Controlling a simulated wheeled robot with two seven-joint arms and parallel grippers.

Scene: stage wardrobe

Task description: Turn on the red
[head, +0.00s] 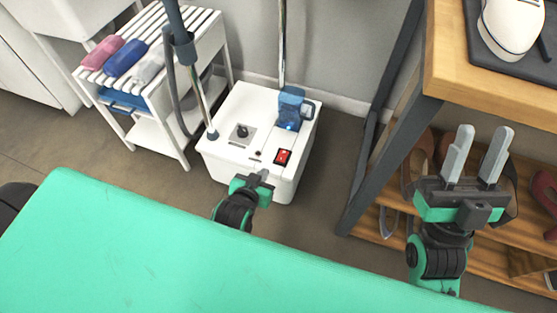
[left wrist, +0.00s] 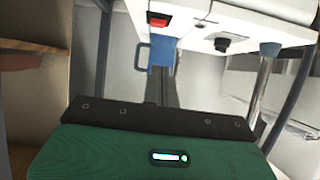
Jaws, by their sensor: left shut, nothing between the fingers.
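The red switch (head: 282,157) sits in a dark frame on top of a white steamer box (head: 240,105), near its front right corner. In the left wrist view the red switch (left wrist: 157,20) shows at the top, left of centre. Whether it is on or off I cannot tell. My left gripper (head: 262,175) is shut and empty at the front edge of the box, a little left of and in front of the switch, apart from it. My right gripper (head: 474,157) is open and empty, away to the right in front of the wooden table.
A black knob (head: 242,131), metal poles and a blue part (head: 290,108) stand on the box. A slatted white rack (head: 150,60) with rolled cloths is at left. A wooden table (head: 490,95) and shoe shelf are at right. My green body fills the foreground.

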